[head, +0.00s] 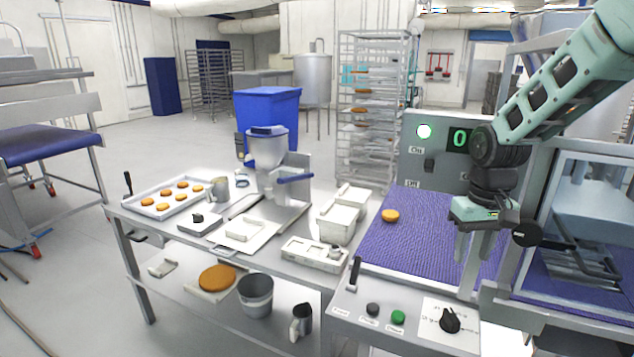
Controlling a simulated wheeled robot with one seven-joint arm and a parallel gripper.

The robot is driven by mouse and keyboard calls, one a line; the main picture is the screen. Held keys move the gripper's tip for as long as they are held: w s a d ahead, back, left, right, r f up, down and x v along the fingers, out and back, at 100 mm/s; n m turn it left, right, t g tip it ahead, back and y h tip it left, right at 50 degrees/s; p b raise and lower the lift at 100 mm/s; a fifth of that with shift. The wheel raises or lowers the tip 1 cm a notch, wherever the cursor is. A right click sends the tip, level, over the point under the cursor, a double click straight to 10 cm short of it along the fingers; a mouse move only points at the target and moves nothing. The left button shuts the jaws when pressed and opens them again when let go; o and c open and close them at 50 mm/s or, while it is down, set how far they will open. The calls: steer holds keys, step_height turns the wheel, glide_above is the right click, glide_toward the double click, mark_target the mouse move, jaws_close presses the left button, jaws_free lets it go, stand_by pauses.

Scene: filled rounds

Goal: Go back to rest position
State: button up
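My gripper (474,254) hangs from my green arm at the right of the head view. It points down over the right part of the purple conveyor mat (425,245), near the front control panel. Its fingers look a little apart, with no object visible between them, but the gap is small in this view. An orange-brown round (390,215) lies on the mat, to the left of my gripper and apart from it.
A steel table (290,248) stands left of the conveyor. It bears a tray (158,212) of several rounds, a depositor machine (268,155) and white containers (338,222). The control panel (385,305) has buttons and a black knob (450,318). A machine frame (548,190) is close at right.

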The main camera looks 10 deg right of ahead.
steer(key=s+a+r+n, duration=0.1)
steer(key=s+a+n, duration=0.3)
steer(key=a, duration=0.8)
steer(key=s+a+n, duration=0.2)
steer(key=s+a, duration=0.4)
steer(key=s, duration=0.4)
steer(key=s+a+n, duration=0.2)
steer(key=s+a, duration=0.4)
steer(key=s, duration=0.3)
steer(key=shift+s+a+r+n+y, duration=0.2)
steer(key=shift+s+a+n+y, duration=0.1)
steer(key=shift+s, duration=0.1)
steer(key=shift+d, duration=0.1)
